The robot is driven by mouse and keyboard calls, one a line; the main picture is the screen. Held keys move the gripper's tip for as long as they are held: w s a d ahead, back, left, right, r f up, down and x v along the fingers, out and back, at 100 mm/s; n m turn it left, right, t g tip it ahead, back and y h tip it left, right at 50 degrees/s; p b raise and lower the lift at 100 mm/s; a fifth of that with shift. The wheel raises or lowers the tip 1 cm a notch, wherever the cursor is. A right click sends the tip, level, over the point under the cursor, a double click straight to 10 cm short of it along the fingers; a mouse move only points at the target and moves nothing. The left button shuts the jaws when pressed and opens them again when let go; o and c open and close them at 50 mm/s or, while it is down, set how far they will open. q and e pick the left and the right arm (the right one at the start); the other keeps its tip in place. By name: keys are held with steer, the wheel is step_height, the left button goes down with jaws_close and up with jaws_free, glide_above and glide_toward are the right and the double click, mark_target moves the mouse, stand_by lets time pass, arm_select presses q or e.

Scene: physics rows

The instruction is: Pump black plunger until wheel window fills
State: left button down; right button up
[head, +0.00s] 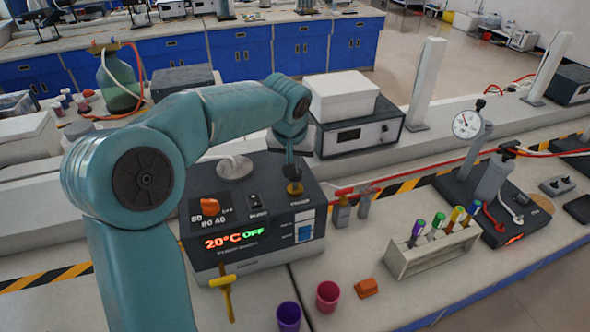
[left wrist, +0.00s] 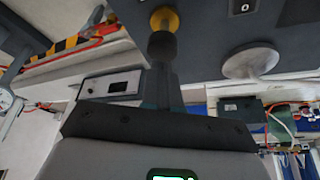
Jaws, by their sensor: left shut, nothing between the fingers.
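A dark grey unit (head: 255,245) with a red and green display reading "20°C OFF" stands on the bench. A black plunger with a yellow collar (head: 295,188) rises from its top at the right; the black knob (left wrist: 163,46) and yellow collar (left wrist: 165,18) also show in the left wrist view. My left gripper (head: 292,168) points down over the plunger. Its shut fingers (left wrist: 164,68) appear to touch the knob's top, with nothing between them. A small window (head: 305,229) on the unit's front shows white and blue; I cannot make out a wheel. My right gripper is out of view.
An orange knob (head: 209,207) and a black switch (head: 255,201) sit on the unit's top. A yellow T-shaped handle (head: 223,281) is in front. Purple (head: 289,315) and pink (head: 327,296) cups stand nearby. A tube rack (head: 432,252) and gauge (head: 467,124) are to the right.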

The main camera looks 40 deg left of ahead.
arm_select(q)
steer(key=shift+f+b, duration=1.55)
steer(key=shift+f, duration=0.15)
steer(key=shift+r, duration=0.1)
steer(key=shift+r+p, duration=1.3)
steer(key=shift+r, duration=0.35)
